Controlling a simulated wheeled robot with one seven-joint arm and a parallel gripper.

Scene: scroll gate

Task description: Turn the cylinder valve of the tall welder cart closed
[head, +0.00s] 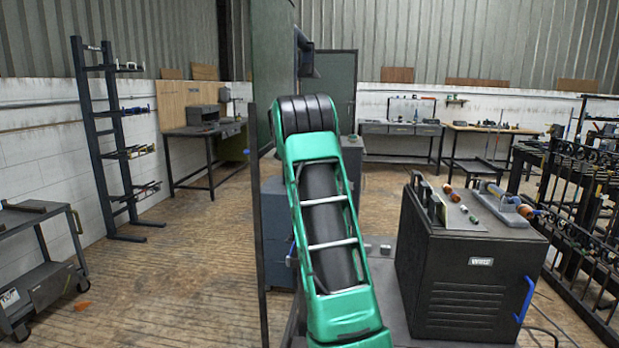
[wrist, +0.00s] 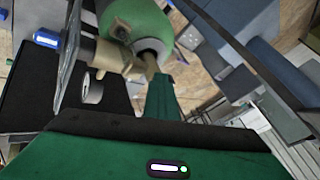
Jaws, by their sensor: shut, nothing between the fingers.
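In the wrist view, a brass valve body (wrist: 112,54) stands beside a rounded green part (wrist: 143,20) with a grey rim, which looks like the gas cylinder. A short brass piece reaches toward the tip of my gripper (wrist: 160,80). My gripper's narrow dark green fingers are shut together and seem empty. The tip is close to the brass piece; I cannot tell whether they touch. In the head view, my green and black arm stands in the middle and hides my gripper and the valve. I cannot make out the tall welder cart there.
A black cabinet (head: 465,278) with a blue handle stands at right in the head view, small tools on top. Black iron gates (head: 590,215) stand beyond it. A grey cart (head: 45,275) and a rack (head: 101,140) are at left. The floor between is mostly clear.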

